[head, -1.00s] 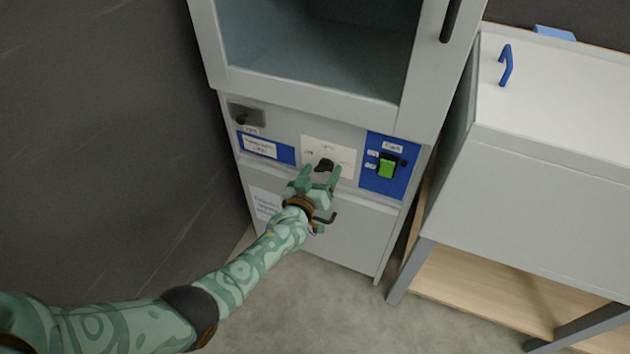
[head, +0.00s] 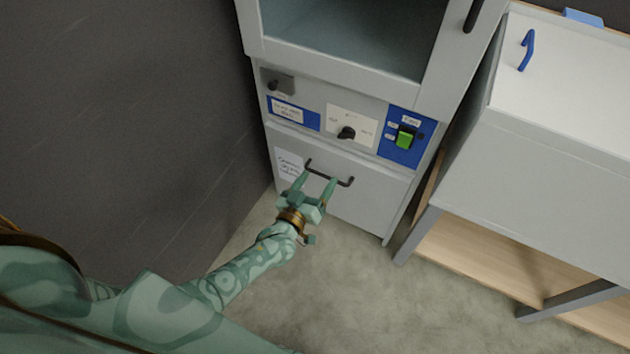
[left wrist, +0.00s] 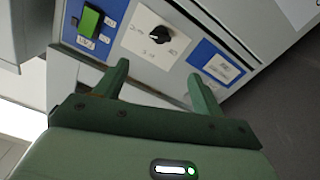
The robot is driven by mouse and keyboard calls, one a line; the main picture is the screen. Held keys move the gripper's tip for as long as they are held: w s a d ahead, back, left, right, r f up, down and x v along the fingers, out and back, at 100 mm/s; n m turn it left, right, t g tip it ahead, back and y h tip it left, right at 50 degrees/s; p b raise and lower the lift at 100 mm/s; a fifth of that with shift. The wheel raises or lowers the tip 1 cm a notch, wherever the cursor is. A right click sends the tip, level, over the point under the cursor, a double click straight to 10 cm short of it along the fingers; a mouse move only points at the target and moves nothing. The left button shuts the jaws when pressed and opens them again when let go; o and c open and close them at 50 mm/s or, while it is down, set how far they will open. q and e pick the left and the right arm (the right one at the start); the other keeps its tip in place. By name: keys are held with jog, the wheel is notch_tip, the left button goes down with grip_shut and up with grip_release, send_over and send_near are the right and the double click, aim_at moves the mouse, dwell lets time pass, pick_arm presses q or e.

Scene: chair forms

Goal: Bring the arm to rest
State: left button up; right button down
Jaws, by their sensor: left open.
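My left gripper (head: 317,184) is open and empty in the head view, in front of the lower door of a grey cabinet (head: 375,200). Its fingers overlap the door's dark handle (head: 345,182) in the picture, and I cannot tell whether they touch it. In the left wrist view the open fingers (left wrist: 160,82) point toward the cabinet's control panel, with a black knob (left wrist: 160,34) beyond them. The knob (head: 347,133) also shows in the head view, above the gripper and clear of it. My right gripper is not in view.
A green switch (head: 404,138) on a blue plate sits right of the knob. A windowed door (head: 340,62) is above the panel. A white bench (head: 560,110) with a blue handle stands at the right, a dark wall (head: 120,120) at the left. Floor before the cabinet is clear.

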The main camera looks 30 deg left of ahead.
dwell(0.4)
pick_arm(q)
jog(key=s+f+m+g+p, duration=0.4)
jog(key=s+f+g, duration=0.6)
jog(key=s+f, duration=0.7)
jog(key=s+a+m+g+p, duration=0.1)
jog(key=s+g, duration=0.3)
jog(key=s, duration=1.5)
jog(key=s+a+f+m+g+p, duration=0.1)
jog(key=s+a+m+g+p, duration=0.1)
jog(key=s, duration=1.7)
jog(key=a+g+p, duration=0.1)
jog(key=g+p, duration=0.1)
jog(key=shift+s+f+y+p, duration=0.25)
jog(key=shift+f+y+p, duration=0.05)
jog(key=shift+p, duration=0.05)
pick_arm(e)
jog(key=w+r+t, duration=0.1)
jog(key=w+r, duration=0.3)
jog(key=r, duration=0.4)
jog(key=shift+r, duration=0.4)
